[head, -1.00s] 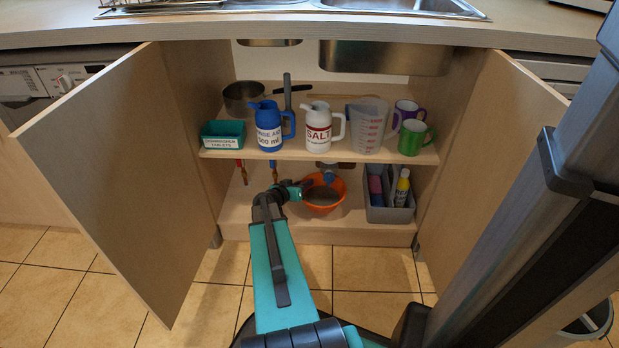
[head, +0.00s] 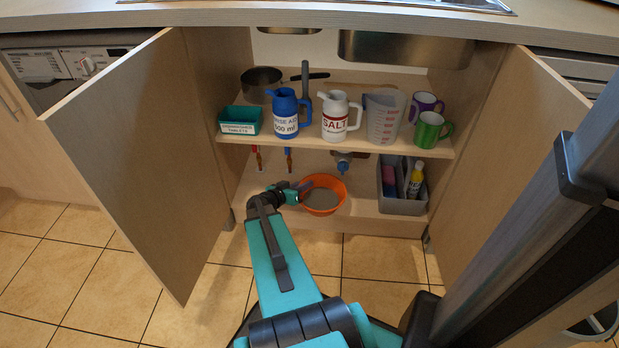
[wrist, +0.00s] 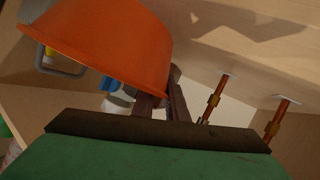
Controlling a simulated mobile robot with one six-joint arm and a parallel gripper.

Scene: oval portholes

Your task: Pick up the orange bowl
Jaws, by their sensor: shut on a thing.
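The orange bowl (head: 322,209) is at the bottom of the open sink cabinet, below the shelf, with greyish contents or a grey inner surface showing. My gripper (head: 299,191) is at the bowl's left rim, shut on it. In the wrist view the bowl (wrist: 115,45) fills the upper left, and the fingers of my gripper (wrist: 162,104) meet at its rim. The bowl looks tilted in that view. Whether it touches the cabinet floor is hard to tell.
The shelf above holds a teal box (head: 240,120), a blue jug (head: 286,113), a white salt jug (head: 335,116), a measuring jug (head: 383,116) and mugs. A grey caddy (head: 403,205) stands right of the bowl. Pipes (head: 289,160) hang behind. Open doors (head: 140,150) flank both sides.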

